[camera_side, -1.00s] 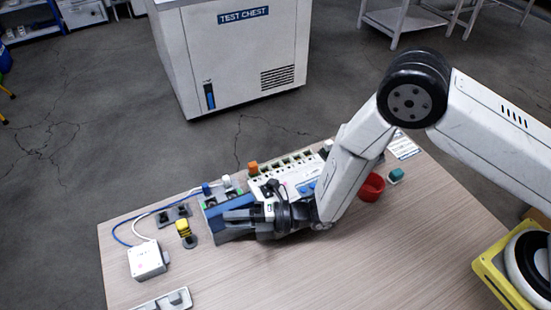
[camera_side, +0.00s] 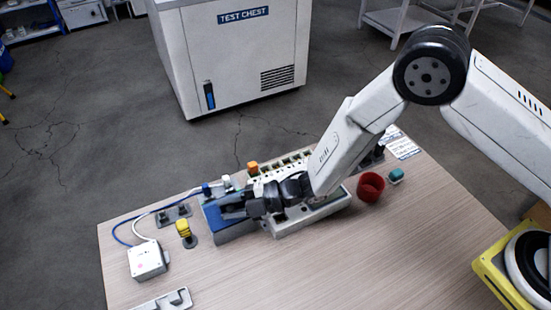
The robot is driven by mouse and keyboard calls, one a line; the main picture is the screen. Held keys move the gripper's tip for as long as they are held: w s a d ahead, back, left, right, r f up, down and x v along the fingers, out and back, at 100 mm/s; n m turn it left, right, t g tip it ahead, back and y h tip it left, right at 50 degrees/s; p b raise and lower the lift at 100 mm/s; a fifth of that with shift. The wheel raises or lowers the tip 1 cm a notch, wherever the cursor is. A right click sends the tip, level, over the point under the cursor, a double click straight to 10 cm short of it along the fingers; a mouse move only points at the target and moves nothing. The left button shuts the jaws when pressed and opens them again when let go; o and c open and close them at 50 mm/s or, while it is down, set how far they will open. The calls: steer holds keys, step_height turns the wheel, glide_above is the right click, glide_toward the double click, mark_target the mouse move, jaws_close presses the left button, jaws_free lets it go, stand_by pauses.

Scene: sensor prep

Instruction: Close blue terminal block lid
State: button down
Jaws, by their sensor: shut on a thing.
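The blue terminal block (camera_side: 213,216) sits on the wooden table, left of centre, with a blue upper part over a grey body. My gripper (camera_side: 233,210) reaches in from the right, low over the block, with its dark fingers against the blue part. The fingers are shut on the blue lid, which they partly cover. The exact angle of the lid is too small to tell. A blue and a white wire end in small plugs (camera_side: 206,189) just behind the block.
A long grey-white module (camera_side: 312,216) lies right of the block, with an orange button (camera_side: 252,168) behind. A yellow-topped post (camera_side: 183,229) and white box (camera_side: 147,260) stand left. A red cup (camera_side: 370,187) and teal piece (camera_side: 396,175) stand right.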

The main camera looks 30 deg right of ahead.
steer(key=shift+c, duration=2.4)
jaws_free()
steer(key=shift+d, duration=0.1)
steer(key=v, duration=0.7)
steer(key=shift+d, duration=0.3)
steer(key=shift+s, duration=0.15)
steer(key=shift+c, duration=0.2)
